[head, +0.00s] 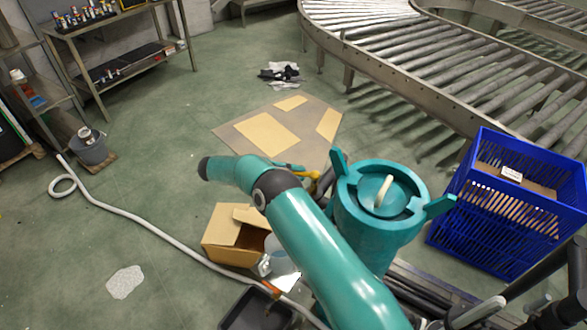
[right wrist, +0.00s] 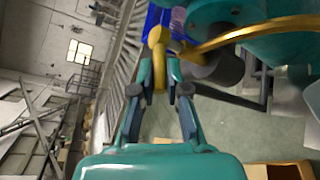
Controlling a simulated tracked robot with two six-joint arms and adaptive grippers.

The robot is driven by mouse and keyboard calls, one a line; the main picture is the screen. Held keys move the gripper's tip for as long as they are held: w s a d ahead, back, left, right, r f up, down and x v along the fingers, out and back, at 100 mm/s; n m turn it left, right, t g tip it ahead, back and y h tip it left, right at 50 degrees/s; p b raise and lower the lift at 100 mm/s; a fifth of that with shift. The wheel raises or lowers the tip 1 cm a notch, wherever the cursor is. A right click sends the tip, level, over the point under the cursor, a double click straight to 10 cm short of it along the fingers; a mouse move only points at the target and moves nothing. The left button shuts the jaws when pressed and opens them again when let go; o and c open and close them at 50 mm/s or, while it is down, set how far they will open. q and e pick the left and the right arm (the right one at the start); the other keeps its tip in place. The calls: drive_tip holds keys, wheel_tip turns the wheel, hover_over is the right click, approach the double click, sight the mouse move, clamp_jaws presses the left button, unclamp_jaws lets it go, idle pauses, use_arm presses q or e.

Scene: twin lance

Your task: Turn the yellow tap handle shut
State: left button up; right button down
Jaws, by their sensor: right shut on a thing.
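The yellow tap handle (head: 313,174) shows as a small piece beside the teal vessel (head: 365,232) in the head view, partly hidden by my right arm. In the right wrist view the handle (right wrist: 240,38) is a long curved yellow bar with a thicker end (right wrist: 157,48). My right gripper (head: 292,167) is at the handle's left end. In the right wrist view its two teal fingers (right wrist: 160,75) are closed around the thicker yellow end. How far the tap is turned cannot be told. My left gripper is not in view.
A blue slatted crate (head: 470,208) stands right of the vessel. An open cardboard box (head: 222,235) and a pale hose (head: 150,222) lie on the floor at left. A roller conveyor (head: 420,75) runs behind. Flat cardboard (head: 225,133) lies beyond the gripper.

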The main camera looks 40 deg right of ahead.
drive_tip(key=shift+s+d+f, duration=0.1)
drive_tip(key=shift+s+f, duration=0.05)
drive_tip(key=shift+f, duration=0.1)
drive_tip(key=c, duration=1.2)
unclamp_jaws()
drive_tip(key=shift+r, duration=0.1)
